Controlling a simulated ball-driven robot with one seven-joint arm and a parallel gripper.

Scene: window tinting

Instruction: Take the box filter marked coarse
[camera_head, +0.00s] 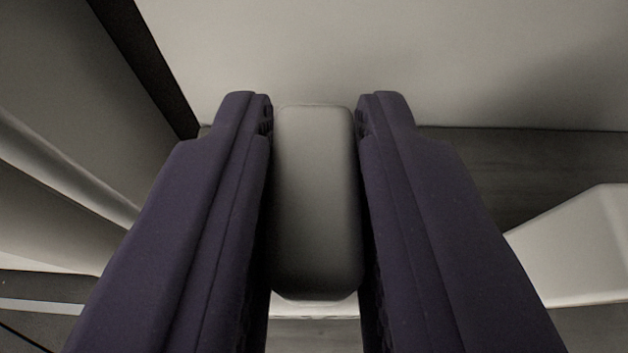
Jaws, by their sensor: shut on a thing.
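My gripper (314,112) shows in the head camera view, with its two dark purple fingers reaching up from the bottom edge. It is shut on a grey block with rounded edges (316,200), which sits between the fingers. I see no mark or lettering on this face of the block, so I cannot tell whether it is the box filter marked coarse. The fingers touch the block on its left and right sides.
A pale wall or panel (400,60) fills the top. A dark surface (490,165) lies below it at right. A white angular object (580,245) stands at the right. Pale slanted bars (60,165) and a dark strip (150,60) are at the left.

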